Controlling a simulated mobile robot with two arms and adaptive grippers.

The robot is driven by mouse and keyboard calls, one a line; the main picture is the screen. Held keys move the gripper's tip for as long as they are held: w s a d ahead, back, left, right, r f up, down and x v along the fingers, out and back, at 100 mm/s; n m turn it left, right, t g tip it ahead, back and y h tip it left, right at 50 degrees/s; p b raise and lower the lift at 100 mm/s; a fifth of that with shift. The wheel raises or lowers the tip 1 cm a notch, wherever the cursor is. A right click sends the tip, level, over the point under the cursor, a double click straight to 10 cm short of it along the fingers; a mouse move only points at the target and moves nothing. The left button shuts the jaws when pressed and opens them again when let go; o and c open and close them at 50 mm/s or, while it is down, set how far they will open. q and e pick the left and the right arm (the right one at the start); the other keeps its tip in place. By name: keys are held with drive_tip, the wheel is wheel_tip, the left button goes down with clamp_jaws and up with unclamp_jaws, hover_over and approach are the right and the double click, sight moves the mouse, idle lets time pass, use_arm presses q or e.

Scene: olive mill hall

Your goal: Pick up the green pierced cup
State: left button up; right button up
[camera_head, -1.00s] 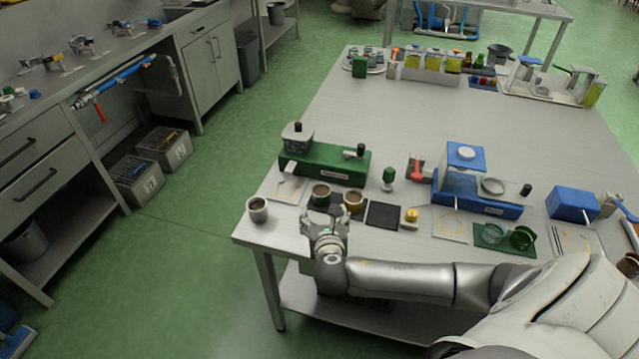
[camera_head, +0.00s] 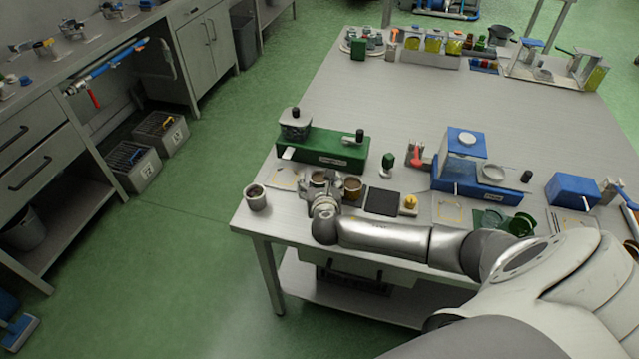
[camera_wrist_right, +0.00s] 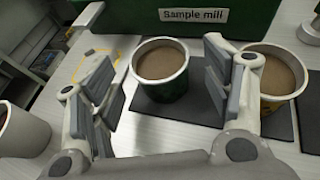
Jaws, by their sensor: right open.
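In the right wrist view, a cup with a dark green outer wall, pale rim and brown contents (camera_wrist_right: 161,88) stands upright on a dark mat. My right gripper (camera_wrist_right: 155,72) is open, its fingers on either side of this cup with gaps; no grip shows. In the head view my right gripper (camera_head: 320,184) partly hides this cup (camera_head: 319,176). I cannot make out holes in its wall. Another green cup (camera_head: 521,225) lies on a green mat at the right, beside a clear greenish dish (camera_head: 491,219). My left gripper is not in view.
A yellowish cup with brown contents (camera_wrist_right: 277,76) stands close to the right finger; a grey cup (camera_head: 255,198) stands near the table corner. The green sample mill (camera_head: 335,152) is just behind. A blue machine (camera_head: 470,182) stands right. The table's middle is clear.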

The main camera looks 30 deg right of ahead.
sight(319, 182)
drive_tip(key=shift+x, duration=1.4)
drive_tip(key=shift+s+a, duration=0.1)
drive_tip(key=c, duration=1.1)
drive_tip(key=shift+c, duration=0.4)
drive_tip(key=shift+r, duration=0.1)
